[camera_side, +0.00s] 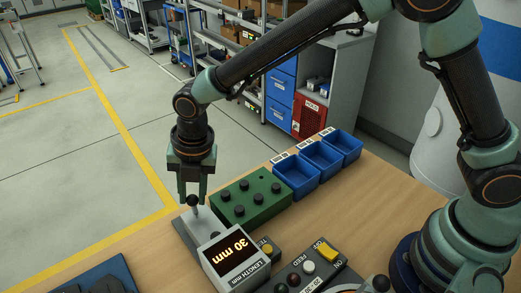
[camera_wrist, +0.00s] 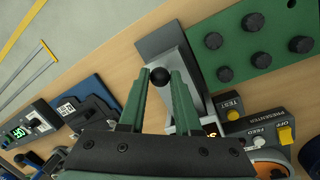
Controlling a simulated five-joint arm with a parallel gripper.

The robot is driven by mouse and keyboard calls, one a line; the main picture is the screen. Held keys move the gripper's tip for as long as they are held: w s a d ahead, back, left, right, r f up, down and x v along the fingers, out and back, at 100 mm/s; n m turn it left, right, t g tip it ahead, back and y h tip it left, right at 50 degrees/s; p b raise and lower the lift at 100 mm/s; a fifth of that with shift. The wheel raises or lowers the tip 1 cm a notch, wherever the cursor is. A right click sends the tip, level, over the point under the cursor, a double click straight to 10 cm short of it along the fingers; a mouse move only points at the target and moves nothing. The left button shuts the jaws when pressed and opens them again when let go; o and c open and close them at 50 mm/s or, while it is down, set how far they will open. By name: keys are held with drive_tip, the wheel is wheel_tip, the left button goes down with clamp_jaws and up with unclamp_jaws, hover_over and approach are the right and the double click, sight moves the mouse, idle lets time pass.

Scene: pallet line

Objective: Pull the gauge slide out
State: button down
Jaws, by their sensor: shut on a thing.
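A black ball knob (camera_side: 193,200) on a short pale stem stands over the slide. My gripper (camera_side: 194,194) points down over it and is shut on the knob. In the wrist view the knob (camera_wrist: 160,76) sits between the green fingertips. The housing is partly hidden there by my gripper.
A green block with black knobs (camera_side: 252,213) stands close beside the gauge. Blue bins (camera_side: 297,191) lie behind it. A control box with switches (camera_side: 309,269) is right of the gauge. A blue fixture (camera_wrist: 87,94) lies on the other side, with bare wood between.

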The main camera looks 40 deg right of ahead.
drive_tip(key=shift+w+d, duration=0.1)
drive_tip(key=shift+w, duration=1.8)
drive_tip(key=c, duration=0.6)
unclamp_jaws()
drive_tip(key=shift+c, duration=0.2)
drive_tip(key=shift+s+r, duration=0.1)
drive_tip(key=shift+r, duration=0.05)
wheel_tip(320, 180, up, 12)
drive_tip(key=s+d, duration=0.1)
drive_tip(key=shift+s, duration=0.35)
drive_tip(key=shift+d, duration=0.1)
